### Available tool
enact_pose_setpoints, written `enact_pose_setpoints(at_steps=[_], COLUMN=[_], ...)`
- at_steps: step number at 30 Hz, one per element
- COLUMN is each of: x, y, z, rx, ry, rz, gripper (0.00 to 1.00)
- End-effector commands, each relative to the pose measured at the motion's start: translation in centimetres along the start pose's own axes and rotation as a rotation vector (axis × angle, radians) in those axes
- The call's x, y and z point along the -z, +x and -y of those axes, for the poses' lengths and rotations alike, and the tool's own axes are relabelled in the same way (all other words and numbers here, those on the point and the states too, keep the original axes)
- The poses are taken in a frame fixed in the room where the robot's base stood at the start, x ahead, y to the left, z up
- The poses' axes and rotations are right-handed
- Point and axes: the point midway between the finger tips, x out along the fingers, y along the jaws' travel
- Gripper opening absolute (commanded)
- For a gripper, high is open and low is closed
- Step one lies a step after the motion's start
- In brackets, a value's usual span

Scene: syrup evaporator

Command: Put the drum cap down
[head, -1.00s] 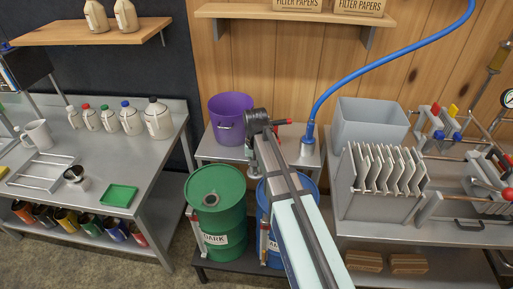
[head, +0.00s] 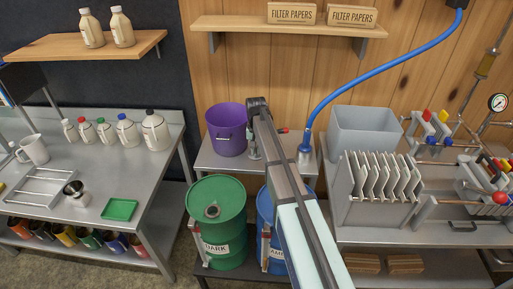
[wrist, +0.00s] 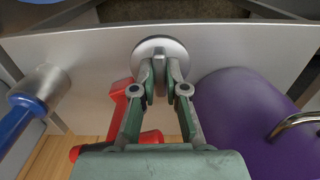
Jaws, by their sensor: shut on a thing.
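In the wrist view my gripper (wrist: 159,75) is shut on the drum cap (wrist: 153,47), a round silvery disc with a pale rim. The cap is over the grey metal stand (wrist: 95,50), between the purple bucket (wrist: 235,110) and the metal fitting on the blue hose. I cannot tell whether it touches the surface. In the head view my arm mostly hides the gripper and cap. The green drum (head: 217,232), labelled DARK, stands below with a dark opening (head: 211,211) in its top. The blue drum (head: 264,225) is partly behind my arm.
A red-handled object (wrist: 120,110) lies close left of my gripper in the wrist view. The blue hose (head: 355,75) ends in a metal fitting (head: 304,156) on the stand's right. A grey bin (head: 362,132) and plate rack (head: 375,205) stand farther right.

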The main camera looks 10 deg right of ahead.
Motion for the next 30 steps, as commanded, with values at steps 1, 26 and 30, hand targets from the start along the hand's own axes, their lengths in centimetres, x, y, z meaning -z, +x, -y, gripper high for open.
enact_pose_setpoints(at_steps=[1,26,30], x=[1.7,3.8,3.8], y=[-0.3,3.5,3.8], z=[0.1,0.0,0.0], rx=[0.0,0.0,0.0], ry=[0.0,0.0,0.0], rz=[0.001,0.0,0.0], gripper=[0.0,0.0,0.0])
